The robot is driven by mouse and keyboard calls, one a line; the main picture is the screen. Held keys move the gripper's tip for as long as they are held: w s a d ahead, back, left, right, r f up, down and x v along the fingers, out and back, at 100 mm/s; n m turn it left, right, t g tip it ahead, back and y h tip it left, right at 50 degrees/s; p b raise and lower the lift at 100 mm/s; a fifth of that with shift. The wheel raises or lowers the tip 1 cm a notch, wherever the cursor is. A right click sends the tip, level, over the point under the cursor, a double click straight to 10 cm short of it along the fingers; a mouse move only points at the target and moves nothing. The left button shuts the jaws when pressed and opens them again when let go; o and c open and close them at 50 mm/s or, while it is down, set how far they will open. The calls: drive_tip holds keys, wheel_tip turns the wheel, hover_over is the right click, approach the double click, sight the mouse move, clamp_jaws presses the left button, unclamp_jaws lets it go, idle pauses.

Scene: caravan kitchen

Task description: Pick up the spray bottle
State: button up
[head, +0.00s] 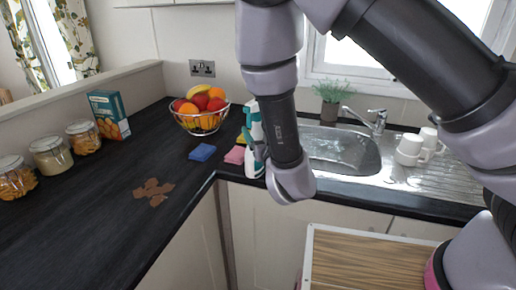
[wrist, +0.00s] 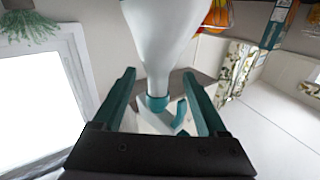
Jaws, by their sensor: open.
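The spray bottle (head: 254,128) is white with teal parts. In the head view it stands at the inner corner of the dark counter, left of the sink, partly hidden behind my arm. In the wrist view its white body (wrist: 163,40) runs up from a teal collar and trigger. My gripper (wrist: 160,75) is open, with one teal finger on each side of the bottle near its neck. I cannot tell whether either finger touches it. In the head view the fingers are mostly hidden by my arm.
Beside the bottle lie blue (head: 202,152), pink (head: 235,155) and yellow sponges. A wire fruit bowl (head: 201,122) stands behind them. The sink (head: 338,150), tap (head: 377,120), potted plant (head: 330,103) and white mugs (head: 410,150) are to the right.

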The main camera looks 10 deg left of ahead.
drive_tip(key=x, duration=0.5)
drive_tip(key=shift+w, duration=0.45)
clamp_jaws()
idle(1.1)
